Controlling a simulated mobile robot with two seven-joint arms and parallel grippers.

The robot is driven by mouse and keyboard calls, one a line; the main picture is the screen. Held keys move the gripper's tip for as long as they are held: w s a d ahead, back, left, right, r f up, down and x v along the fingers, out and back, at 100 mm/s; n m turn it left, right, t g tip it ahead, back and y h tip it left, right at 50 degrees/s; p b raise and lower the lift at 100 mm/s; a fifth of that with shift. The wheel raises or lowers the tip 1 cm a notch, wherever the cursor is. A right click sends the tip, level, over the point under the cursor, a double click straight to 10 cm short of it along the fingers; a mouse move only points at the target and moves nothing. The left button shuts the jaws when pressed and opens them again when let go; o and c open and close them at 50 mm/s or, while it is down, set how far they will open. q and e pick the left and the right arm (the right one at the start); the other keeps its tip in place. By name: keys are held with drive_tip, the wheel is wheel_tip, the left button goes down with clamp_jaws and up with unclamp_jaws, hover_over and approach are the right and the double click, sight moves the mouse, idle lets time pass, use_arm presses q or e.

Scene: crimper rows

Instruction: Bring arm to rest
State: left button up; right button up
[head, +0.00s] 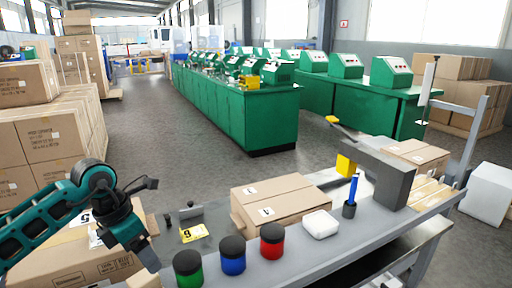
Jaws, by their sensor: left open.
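My left arm comes in from the left edge, its elbow raised and its wrist bent down. My left gripper (149,256) is open and empty. In the picture it lies in front of a cardboard box with a number label (60,262), just left of the jars on the grey bench (330,243). I cannot tell how high the fingers are above what lies below them. My right arm and gripper are not in this view.
A green jar (188,270), a blue jar (232,256) and a red jar (272,241) stand in a row on the bench. A white container (320,224), a dark cup with a blue pen (349,209) and a grey post (390,183) stand further right. Stacked cartons (45,145) fill the left.

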use_arm(q)
drive_tip(key=s+d+h, duration=0.1)
drive_tip(key=d+h, duration=0.4)
drive_tip(key=d, duration=0.6)
drive_tip(key=s+d+r+n+t+h, duration=0.2)
drive_tip(key=d+r+n+t+h, duration=0.4)
drive_tip(key=d+r+h, duration=0.45)
drive_tip(key=w+a+r+n+t+y, duration=0.25)
drive_tip(key=a+n+t+y, duration=0.3)
drive_tip(key=n+t, duration=0.7)
drive_tip(key=s+a+f+n+g+y, duration=0.35)
drive_tip(key=a+f+n+y, duration=0.85)
drive_tip(key=n, duration=0.5)
drive_tip(key=s+d+f+n+g, duration=0.1)
drive_tip(key=s+f+n+g, duration=0.2)
drive_tip(key=s+f+g, duration=0.55)
drive_tip(key=s+d+f+n+g, duration=0.25)
drive_tip(key=s+f+g, duration=0.2)
drive_tip(key=s, duration=0.65)
drive_tip(key=w+d+f+t+h+p, duration=0.1)
drive_tip(key=w+d+f+t+p, duration=0.1)
drive_tip(key=w+f+t, duration=0.4)
drive_tip(key=shift+w+d+t+h+p, duration=0.15)
drive_tip(key=shift+w+t+h+p, duration=0.2)
drive_tip(key=shift+t+p, duration=0.25)
